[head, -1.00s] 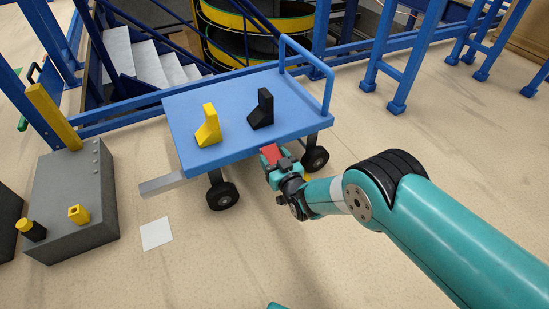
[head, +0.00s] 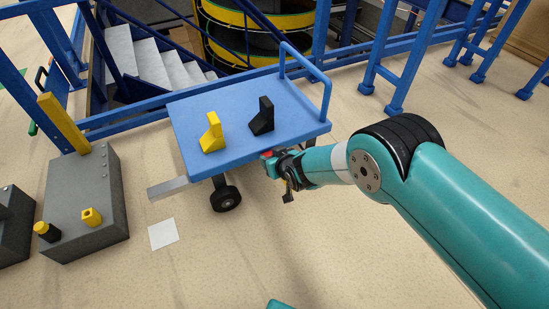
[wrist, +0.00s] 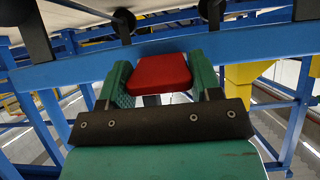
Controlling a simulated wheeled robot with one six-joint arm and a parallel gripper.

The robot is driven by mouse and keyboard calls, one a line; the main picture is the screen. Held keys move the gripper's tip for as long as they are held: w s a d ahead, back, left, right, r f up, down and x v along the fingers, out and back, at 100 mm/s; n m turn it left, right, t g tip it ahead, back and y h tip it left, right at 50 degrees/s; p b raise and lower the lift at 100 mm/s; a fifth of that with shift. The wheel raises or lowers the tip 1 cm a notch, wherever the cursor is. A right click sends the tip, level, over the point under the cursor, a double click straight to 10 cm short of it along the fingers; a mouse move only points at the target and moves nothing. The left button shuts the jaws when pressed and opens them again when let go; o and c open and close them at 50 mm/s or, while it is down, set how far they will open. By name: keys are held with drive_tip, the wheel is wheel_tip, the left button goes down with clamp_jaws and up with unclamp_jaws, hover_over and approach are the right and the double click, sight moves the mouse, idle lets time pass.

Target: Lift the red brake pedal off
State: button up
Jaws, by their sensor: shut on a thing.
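The red brake pedal (wrist: 160,73) is a flat red pad between the two green fingers of my gripper (wrist: 160,80) in the wrist view. The fingers are shut on it from both sides. In the head view my gripper (head: 272,164) is at the front right edge of the blue cart (head: 190,110), and only a small bit of red (head: 267,154) shows there. What lies behind the pedal is mostly hidden, so I cannot tell whether it is still joined to the cart.
A yellow wedge block (head: 212,134) and a black wedge block (head: 262,117) stand on the cart top. A grey box (head: 85,200) with yellow parts stands to the left. A white sheet (head: 163,233) lies on the floor. The floor in front is clear.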

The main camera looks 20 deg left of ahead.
drive_tip(key=shift+h, duration=0.4)
drive_tip(key=o, duration=0.9)
drive_tip(key=shift+r, duration=0.1)
drive_tip(key=shift+s+d+r+p, duration=0.25)
drive_tip(key=shift+r+p, duration=0.15)
drive_tip(key=shift+p, duration=0.1)
drive_tip(key=p+v, duration=0.9)
drive_tip(key=v, duration=0.7)
drive_tip(key=shift+d+r, duration=0.15)
drive_tip(key=shift+d, duration=0.15)
drive_tip(key=shift+w, duration=0.15)
